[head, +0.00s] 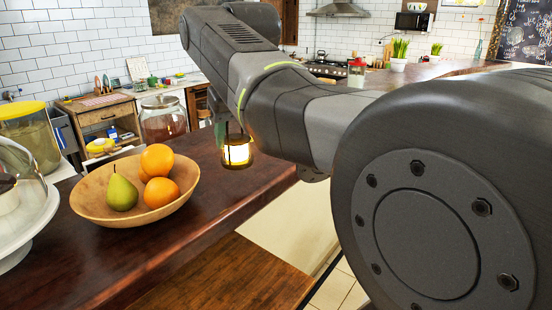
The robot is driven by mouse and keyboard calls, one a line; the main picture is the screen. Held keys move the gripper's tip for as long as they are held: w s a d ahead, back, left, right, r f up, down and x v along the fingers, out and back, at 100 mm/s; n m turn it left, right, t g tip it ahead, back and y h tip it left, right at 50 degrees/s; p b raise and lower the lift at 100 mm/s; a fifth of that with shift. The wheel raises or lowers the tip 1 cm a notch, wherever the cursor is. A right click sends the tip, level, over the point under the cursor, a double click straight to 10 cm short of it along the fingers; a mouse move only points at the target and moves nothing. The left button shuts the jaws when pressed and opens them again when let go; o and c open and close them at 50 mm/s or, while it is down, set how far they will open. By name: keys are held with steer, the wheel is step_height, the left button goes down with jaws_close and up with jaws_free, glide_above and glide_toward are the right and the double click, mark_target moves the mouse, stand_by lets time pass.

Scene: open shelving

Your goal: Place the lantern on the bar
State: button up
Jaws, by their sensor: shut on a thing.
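The lantern (237,152) is small, dark-framed and glowing warm yellow. It hangs upright below my arm, in front of or over the dark wooden bar (165,232), near the bar's right edge. I cannot tell its exact height above the wood. My gripper (218,112) is mostly hidden behind my own arm; only a dark part of it shows above the lantern. It is shut on the lantern, by its top as far as I can see.
On the bar a wooden bowl (92,205) holds oranges and a pear, left of the lantern. The bar's front right part is clear.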

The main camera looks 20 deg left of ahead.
mark_target(239, 157)
steer(key=shift+f, duration=2.7)
steer(key=shift+f, duration=0.2)
steer(key=o, duration=1.1)
steer(key=shift+r, duration=0.15)
steer(key=v, duration=1.2)
steer(key=shift+w, duration=0.1)
